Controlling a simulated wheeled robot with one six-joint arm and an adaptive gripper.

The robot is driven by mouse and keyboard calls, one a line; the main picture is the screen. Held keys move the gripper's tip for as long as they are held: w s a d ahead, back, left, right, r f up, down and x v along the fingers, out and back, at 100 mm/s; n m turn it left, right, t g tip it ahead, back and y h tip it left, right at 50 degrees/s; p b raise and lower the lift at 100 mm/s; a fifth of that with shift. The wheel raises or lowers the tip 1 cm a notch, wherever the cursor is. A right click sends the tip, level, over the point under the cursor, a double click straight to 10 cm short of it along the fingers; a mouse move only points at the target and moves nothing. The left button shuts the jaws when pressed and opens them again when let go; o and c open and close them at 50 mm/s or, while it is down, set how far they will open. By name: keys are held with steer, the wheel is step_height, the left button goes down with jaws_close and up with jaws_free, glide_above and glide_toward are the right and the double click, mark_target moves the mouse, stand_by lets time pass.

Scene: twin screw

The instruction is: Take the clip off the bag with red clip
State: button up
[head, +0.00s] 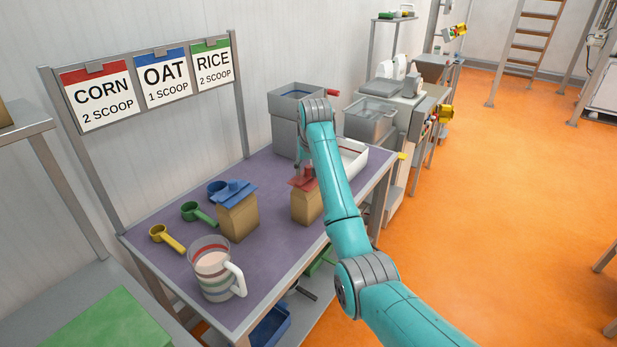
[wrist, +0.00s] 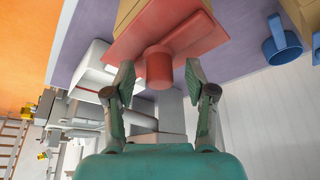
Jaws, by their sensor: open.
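The bag with the red clip (head: 306,208) is a brown paper bag standing on the purple table top, partly behind my arm. Its red clip (head: 302,181) sits across the top of the bag; in the wrist view the clip (wrist: 160,66) shows a red knob and a flat red plate. The bag's tan side (wrist: 145,12) is at the top of the wrist view. My gripper (wrist: 160,84) is open, with the knob between and just beyond its two fingertips and a visible gap on each side. In the head view my arm mostly hides the gripper, above the clip.
A second brown bag (head: 238,219) with a blue clip (head: 233,190) stands to the left. Blue, green and yellow scoops (head: 167,238) and a striped jug (head: 216,270) are further left. A white tray (head: 352,157) and a grey bin (head: 286,135) stand behind.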

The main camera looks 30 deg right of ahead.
jaws_close()
